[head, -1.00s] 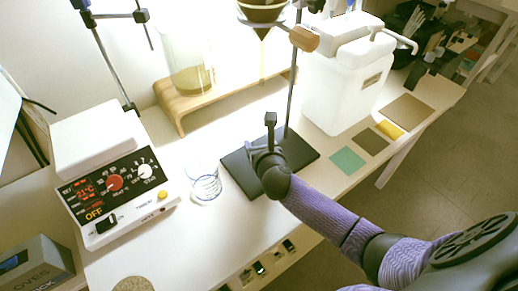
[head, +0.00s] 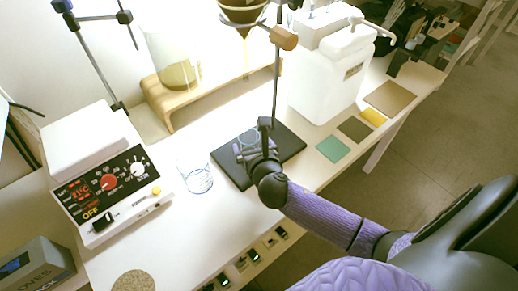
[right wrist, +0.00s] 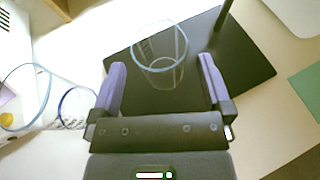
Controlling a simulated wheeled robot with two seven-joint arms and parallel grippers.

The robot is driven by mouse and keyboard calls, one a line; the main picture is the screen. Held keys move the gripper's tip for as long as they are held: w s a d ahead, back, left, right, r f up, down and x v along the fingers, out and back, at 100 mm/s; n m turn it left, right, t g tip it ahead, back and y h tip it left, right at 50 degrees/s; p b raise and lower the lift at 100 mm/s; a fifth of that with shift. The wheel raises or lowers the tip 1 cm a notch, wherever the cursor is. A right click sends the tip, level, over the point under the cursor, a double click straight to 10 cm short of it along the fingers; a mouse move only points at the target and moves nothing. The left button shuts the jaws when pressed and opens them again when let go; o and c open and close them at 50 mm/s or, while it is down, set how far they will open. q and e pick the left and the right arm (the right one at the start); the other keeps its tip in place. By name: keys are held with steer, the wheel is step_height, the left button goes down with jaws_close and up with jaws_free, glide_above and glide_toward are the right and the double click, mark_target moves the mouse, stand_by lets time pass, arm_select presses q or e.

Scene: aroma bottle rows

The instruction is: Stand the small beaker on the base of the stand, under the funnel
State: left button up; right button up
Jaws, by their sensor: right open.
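The small clear beaker (right wrist: 160,45) stands upright on the black base (right wrist: 255,75) of the stand in the right wrist view. In the head view the beaker (head: 247,137) shows faintly on the base (head: 288,148), below the brown funnel (head: 243,9) as seen in the picture. My right gripper (right wrist: 162,72) is open, its two purple-lined fingers apart on either side of the near part of the beaker. In the head view the right gripper (head: 258,146) is low over the base and partly hides the beaker. My left gripper is out of view.
Another glass beaker (head: 195,179) with blue markings stands on the table just left of the base. The stand's rod (head: 276,85) rises behind the gripper. A hotplate (head: 105,185) is at left, a white canister (head: 325,80) at right, a wooden riser (head: 190,100) behind.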

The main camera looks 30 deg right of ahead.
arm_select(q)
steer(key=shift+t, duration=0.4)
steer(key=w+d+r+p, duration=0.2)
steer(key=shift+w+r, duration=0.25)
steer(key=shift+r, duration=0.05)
arm_select(e)
steer(key=v, duration=0.7)
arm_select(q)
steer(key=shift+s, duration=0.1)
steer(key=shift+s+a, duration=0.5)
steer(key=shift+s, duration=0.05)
arm_select(e)
steer(key=shift+w, duration=0.1)
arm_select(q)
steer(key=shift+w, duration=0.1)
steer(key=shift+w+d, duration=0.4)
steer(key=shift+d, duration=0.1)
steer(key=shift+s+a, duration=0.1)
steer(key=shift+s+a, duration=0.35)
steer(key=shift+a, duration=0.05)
